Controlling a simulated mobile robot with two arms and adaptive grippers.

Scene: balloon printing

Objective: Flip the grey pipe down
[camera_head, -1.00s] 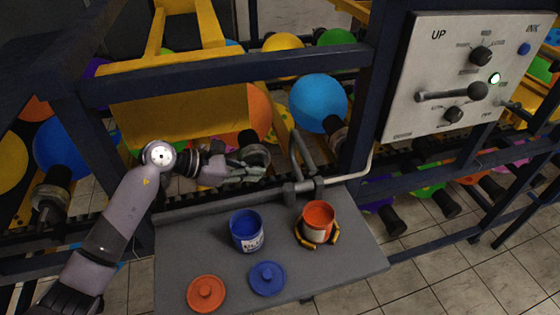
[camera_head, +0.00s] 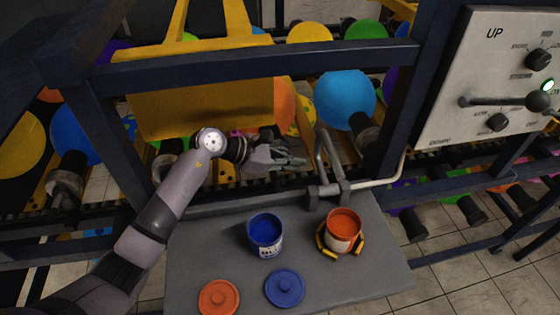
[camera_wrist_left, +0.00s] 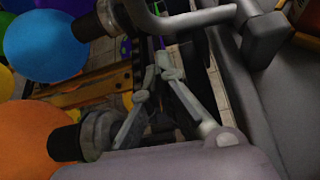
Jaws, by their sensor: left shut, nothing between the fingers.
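The grey pipe (camera_head: 324,158) stands raised as a bent loop at the back edge of the grey shelf (camera_head: 205,250). It crosses the top of the left wrist view (camera_wrist_left: 195,20). My left gripper (camera_head: 298,161) is just left of the pipe in the head view, its fingers pointing right towards it. In the left wrist view my left gripper's fingers (camera_wrist_left: 158,68) come together below the pipe, shut and empty. I cannot tell whether they touch the pipe. My right gripper is not in view.
An open blue paint can (camera_head: 266,238) and an orange one (camera_head: 342,232) stand on the shelf, with an orange lid (camera_head: 219,297) and a blue lid (camera_head: 285,288) in front. A dark blue frame bar (camera_head: 250,65) runs above my left arm. Balloons on holders sit behind.

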